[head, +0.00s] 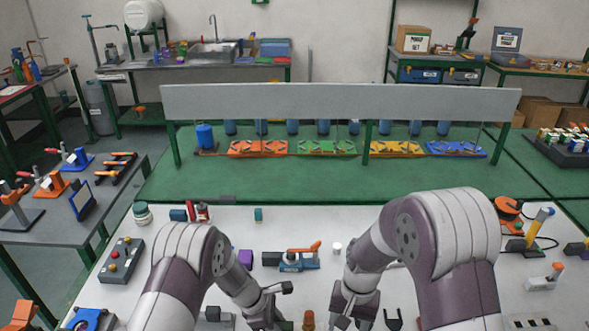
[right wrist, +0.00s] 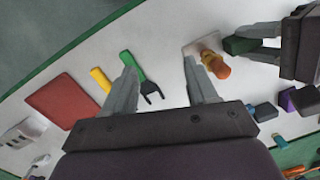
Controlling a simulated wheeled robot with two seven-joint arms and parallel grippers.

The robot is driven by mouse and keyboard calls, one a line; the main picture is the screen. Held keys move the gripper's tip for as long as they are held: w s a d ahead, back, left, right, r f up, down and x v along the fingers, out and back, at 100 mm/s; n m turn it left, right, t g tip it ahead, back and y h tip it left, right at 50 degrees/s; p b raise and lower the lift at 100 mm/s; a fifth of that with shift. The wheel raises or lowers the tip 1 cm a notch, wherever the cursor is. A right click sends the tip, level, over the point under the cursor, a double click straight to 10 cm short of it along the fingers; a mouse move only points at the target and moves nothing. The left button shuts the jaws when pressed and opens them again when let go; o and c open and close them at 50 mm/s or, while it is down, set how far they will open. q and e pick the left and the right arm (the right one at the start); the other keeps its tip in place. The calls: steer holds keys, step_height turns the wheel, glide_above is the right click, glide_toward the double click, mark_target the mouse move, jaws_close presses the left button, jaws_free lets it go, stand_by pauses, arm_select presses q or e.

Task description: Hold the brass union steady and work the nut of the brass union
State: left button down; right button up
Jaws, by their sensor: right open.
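The brass union (head: 308,320) shows as a small orange-brown fitting at the bottom edge of the head view. My left gripper (head: 268,312) is left of the union. In the right wrist view its fingers (right wrist: 250,42) lie on either side of a dark green block (right wrist: 238,45); I cannot tell whether they touch it.
A black-headed fork tool with a green handle (right wrist: 133,67), a yellow bar (right wrist: 101,79) and a red pad (right wrist: 65,100) lie near my right gripper. A blue clamp-like fixture (head: 297,262) and a purple block (head: 245,259) stand further back.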

mark_target(313, 313)
steer(key=w+a+m+y, duration=0.2)
steer(key=w+a+m, duration=0.4)
steer(key=w+m, duration=0.25)
steer(key=shift+m+g, duration=0.25)
steer(key=shift+g, duration=0.05)
steer(key=x, duration=0.6)
steer(key=s+x, duration=0.1)
steer(key=x, duration=0.2)
steer(key=shift+d, duration=0.25)
steer(key=shift+c, duration=0.3)
steer(key=c, duration=0.9)
steer(key=shift+o, duration=0.3)
